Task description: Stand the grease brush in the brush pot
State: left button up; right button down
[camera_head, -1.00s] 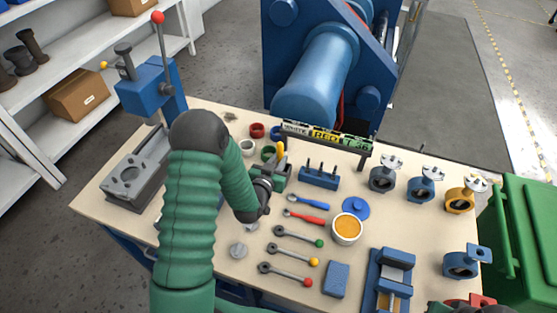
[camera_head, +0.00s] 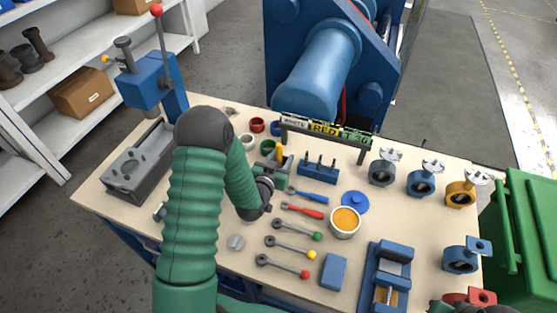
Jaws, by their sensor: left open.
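My left gripper (camera_head: 272,168) is open over the back middle of the bench, its fingers partly hidden by its own wrist. A yellow upright piece (camera_head: 281,153), which looks like the brush handle, shows at its fingertips; its lower end is hidden. Behind the gripper stand small cups: green (camera_head: 267,147), white (camera_head: 247,140), red (camera_head: 257,125) and a partly hidden blue one (camera_head: 277,129). I cannot tell which vessel is the brush pot. My right gripper does not show.
A blue rack with pegs (camera_head: 317,172) stands close right of the gripper, below a sign (camera_head: 326,132). Blue and red handled tools, several ball-ended levers and an orange-filled tub (camera_head: 345,221) lie nearer. Valves (camera_head: 421,183) line the right. A grey vise-like block (camera_head: 140,165) is left.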

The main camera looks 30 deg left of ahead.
pick_arm(q)
jog(key=shift+s+d, duration=0.1)
jog(key=shift+s, duration=0.2)
jog(key=p+v, duration=1)
jog(key=v, duration=0.6)
jog(key=shift+a, duration=0.25)
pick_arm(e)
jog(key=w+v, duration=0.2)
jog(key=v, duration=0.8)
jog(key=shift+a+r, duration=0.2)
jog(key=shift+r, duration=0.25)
pick_arm(q)
jog(key=shift+f, duration=0.1)
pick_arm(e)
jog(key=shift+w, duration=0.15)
